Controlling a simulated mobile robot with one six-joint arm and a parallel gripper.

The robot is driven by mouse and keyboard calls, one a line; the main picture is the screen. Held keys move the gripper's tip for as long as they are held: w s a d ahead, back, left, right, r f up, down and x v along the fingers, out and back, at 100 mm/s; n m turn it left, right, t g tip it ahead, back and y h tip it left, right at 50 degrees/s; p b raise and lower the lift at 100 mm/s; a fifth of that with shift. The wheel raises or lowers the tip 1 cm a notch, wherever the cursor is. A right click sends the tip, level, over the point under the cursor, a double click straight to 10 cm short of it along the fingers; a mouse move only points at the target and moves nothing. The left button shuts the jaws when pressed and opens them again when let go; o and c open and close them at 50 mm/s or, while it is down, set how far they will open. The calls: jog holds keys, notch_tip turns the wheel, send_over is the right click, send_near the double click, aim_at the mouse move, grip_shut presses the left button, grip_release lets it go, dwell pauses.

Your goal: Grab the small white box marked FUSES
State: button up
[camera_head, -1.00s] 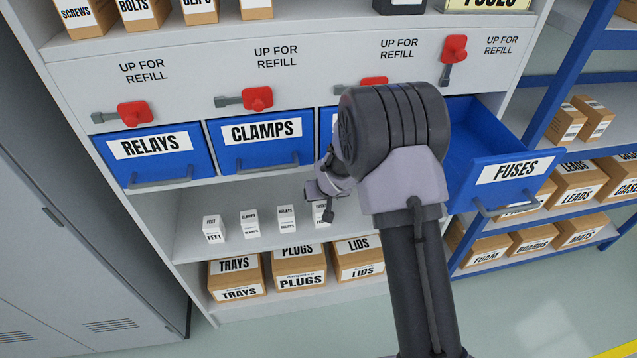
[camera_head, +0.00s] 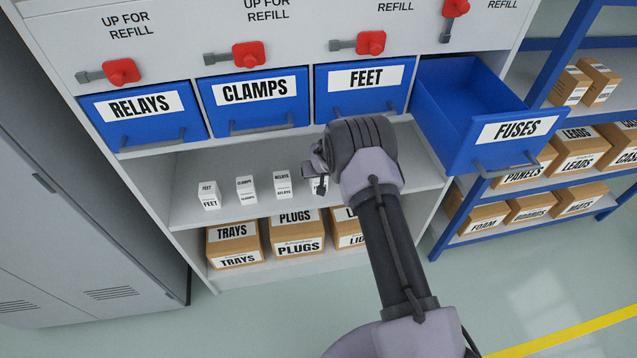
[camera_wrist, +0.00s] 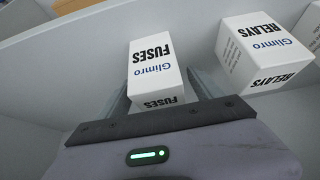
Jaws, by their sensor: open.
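The small white FUSES box (camera_wrist: 153,62) stands on the shelf, its printing upside down in the wrist view. My gripper (camera_wrist: 160,88) is open, with one finger on each side of the lower part of the box. I cannot tell whether either finger touches it. In the head view my gripper (camera_head: 319,168) is at the right end of the row of small boxes. It and my arm hide most of the FUSES box (camera_head: 315,187) there.
The RELAYS box (camera_wrist: 262,50) stands close to the right finger in the wrist view. CLAMPS (camera_head: 246,190) and FEET (camera_head: 208,195) boxes stand farther left on the shelf (camera_head: 185,205). The open blue FUSES drawer (camera_head: 515,130) juts out at right.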

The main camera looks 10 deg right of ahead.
jog(key=shift+r, duration=0.1)
jog(key=c, duration=1.6)
jog(key=shift+c, duration=0.2)
jog(key=shift+r, duration=0.15)
